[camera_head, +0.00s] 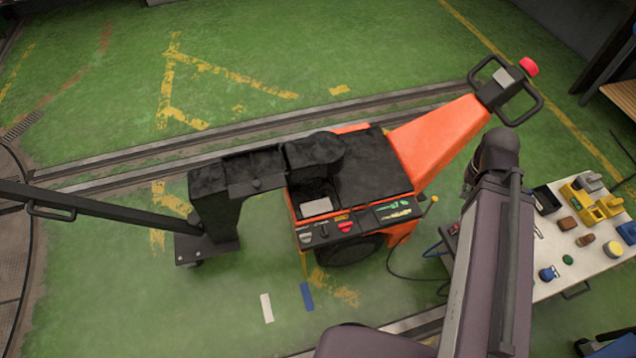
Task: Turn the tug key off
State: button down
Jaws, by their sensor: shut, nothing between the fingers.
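The orange tug (440,142) with a black top stands on the green floor beside the rails. Its small control panel (372,222) is on the near side, above a dark wheel. On the panel are a red knob (346,227) and a small dark switch (323,231) to its left. The key is too small to make out for certain, and its position cannot be read. My arm rises at the right of the picture, to the right of the panel. My gripper does not show; the arm's far part is hidden behind its nearer links.
A tiller with a red button (529,67) sticks out at the tug's upper right. A black tow bar (110,207) runs left. A cable (418,278) hangs near the tug's right side. A white table (552,250) with several small items stands right. Floor below the panel is mostly free.

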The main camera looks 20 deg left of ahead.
aim_at(305, 237)
jog(key=u, duration=0.9)
jog(key=k, duration=0.95)
jog(key=z, duration=0.05)
jog(key=i, duration=0.65)
jog(key=u, duration=0.05)
